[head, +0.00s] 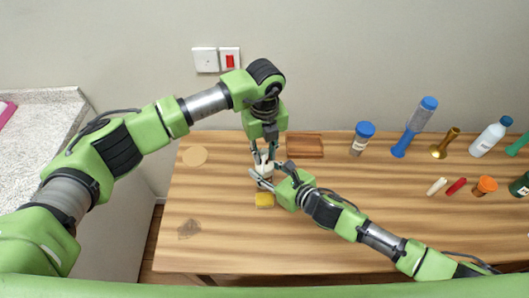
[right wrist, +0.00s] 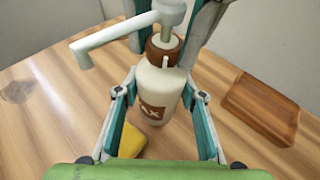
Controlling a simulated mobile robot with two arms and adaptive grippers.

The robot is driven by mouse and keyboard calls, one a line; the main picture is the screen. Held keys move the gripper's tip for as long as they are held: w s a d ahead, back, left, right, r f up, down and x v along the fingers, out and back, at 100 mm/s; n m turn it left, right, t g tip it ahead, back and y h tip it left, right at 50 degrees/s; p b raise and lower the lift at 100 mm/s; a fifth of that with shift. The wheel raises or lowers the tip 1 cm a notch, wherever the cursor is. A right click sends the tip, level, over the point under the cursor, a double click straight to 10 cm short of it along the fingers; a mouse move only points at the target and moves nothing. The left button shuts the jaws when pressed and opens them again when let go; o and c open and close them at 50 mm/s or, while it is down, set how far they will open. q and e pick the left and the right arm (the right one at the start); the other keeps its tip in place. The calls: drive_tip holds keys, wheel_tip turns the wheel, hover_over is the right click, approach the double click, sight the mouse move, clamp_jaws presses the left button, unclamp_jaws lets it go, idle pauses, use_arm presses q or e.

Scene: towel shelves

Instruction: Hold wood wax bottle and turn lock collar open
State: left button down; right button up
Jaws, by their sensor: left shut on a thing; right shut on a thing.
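The wood wax bottle (right wrist: 158,92) is a cream pump bottle with a brown label, upright on the table; in the head view (head: 265,170) the grippers partly hide it. Its brown lock collar (right wrist: 164,50) sits at the neck, under a white pump head (right wrist: 125,32) whose spout points left in the right wrist view. My right gripper (head: 267,175) is shut on the bottle body, one finger on each side. My left gripper (head: 264,155) comes from above and is shut at the collar, its fingers either side of the neck; their exact contact is partly hidden.
A yellow sponge (head: 264,200) lies just in front of the bottle. Several bottles and small items, including a blue-capped jar (head: 362,138), stand at right. The table's front left is clear.

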use_arm(q)
drive_tip(key=shift+n, duration=0.6)
drive_tip(key=c, duration=1.8)
unclamp_jaws()
drive_tip(key=shift+o, duration=0.2)
wheel_tip(320, 180, up, 12)
